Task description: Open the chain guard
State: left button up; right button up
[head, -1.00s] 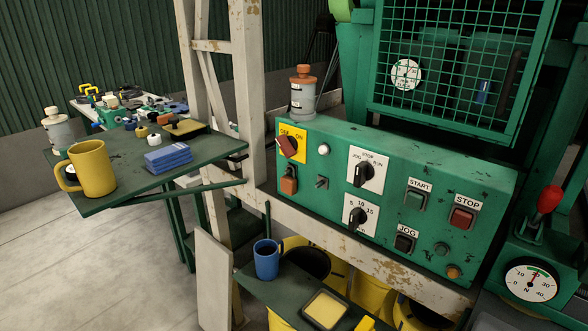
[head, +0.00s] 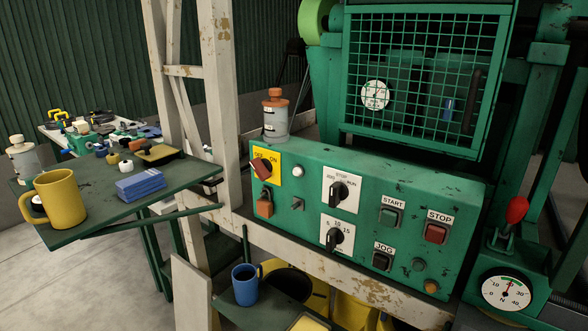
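The chain guard appears to be the green wire-mesh panel (head: 420,90) in a green frame, at the upper right of the head view above the control panel. It looks closed. Through its mesh I see a white dial, a blue item and a dark upright bar, which may be a handle. Neither of my grippers is in view.
The green control panel (head: 370,210) stands below the guard, with a red OFF/ON switch (head: 262,168), knobs and buttons. A red-knobbed lever (head: 516,210) rises at the right. A side table (head: 110,208) holds a yellow mug (head: 58,200). A blue mug (head: 245,285) stands lower down.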

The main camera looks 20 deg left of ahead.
aim_at(505, 12)
jog(key=k+j+u, duration=0.15)
jog(key=j, duration=0.2)
jog(key=k+j+u, duration=0.1)
jog(key=j, duration=0.25)
jog(key=k+j+u, duration=0.15)
jog(key=j, duration=0.2)
jog(key=k, duration=0.05)
